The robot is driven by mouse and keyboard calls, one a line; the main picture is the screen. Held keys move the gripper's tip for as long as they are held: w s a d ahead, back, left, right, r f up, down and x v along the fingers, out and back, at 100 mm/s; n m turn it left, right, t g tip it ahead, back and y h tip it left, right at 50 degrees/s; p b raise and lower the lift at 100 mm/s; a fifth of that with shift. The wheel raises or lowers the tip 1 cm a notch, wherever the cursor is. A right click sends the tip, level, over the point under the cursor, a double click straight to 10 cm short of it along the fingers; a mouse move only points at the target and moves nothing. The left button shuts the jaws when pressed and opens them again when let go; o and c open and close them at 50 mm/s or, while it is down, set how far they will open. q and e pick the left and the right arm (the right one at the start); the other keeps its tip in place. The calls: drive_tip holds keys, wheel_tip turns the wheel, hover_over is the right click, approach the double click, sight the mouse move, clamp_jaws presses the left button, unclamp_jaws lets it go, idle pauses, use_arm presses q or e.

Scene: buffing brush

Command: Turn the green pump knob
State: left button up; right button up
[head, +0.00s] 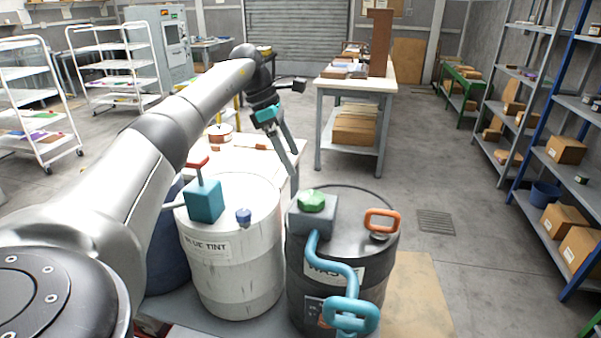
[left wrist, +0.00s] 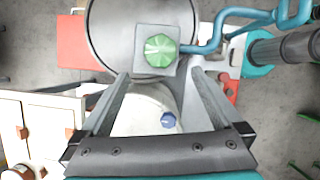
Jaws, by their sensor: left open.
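The green pump knob (head: 311,200) sits on a grey pump block (head: 312,221) on top of the dark drum (head: 364,245). In the left wrist view the green knob (left wrist: 160,50) lies ahead, framed between and beyond the tips of my open left gripper (left wrist: 163,85). In the head view my left gripper (head: 287,160) hangs above and behind the drums, fingers pointing down, empty and apart from the knob. A teal pipe (head: 340,262) runs from the block to a teal handle (head: 351,316). My right gripper does not clearly show.
A white drum (head: 236,266) labelled blue tint stands left of the dark drum, with a teal pump block (head: 205,201) and a blue cap (head: 244,217). An orange handle (head: 382,221) stands on the dark drum. A workbench (head: 355,88) is behind; shelves line the right.

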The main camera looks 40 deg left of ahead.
use_arm(q)
drive_tip(key=shift+p+v, duration=0.3)
drive_tip(key=shift+v, duration=1.5)
drive_tip(key=shift+d, duration=0.1)
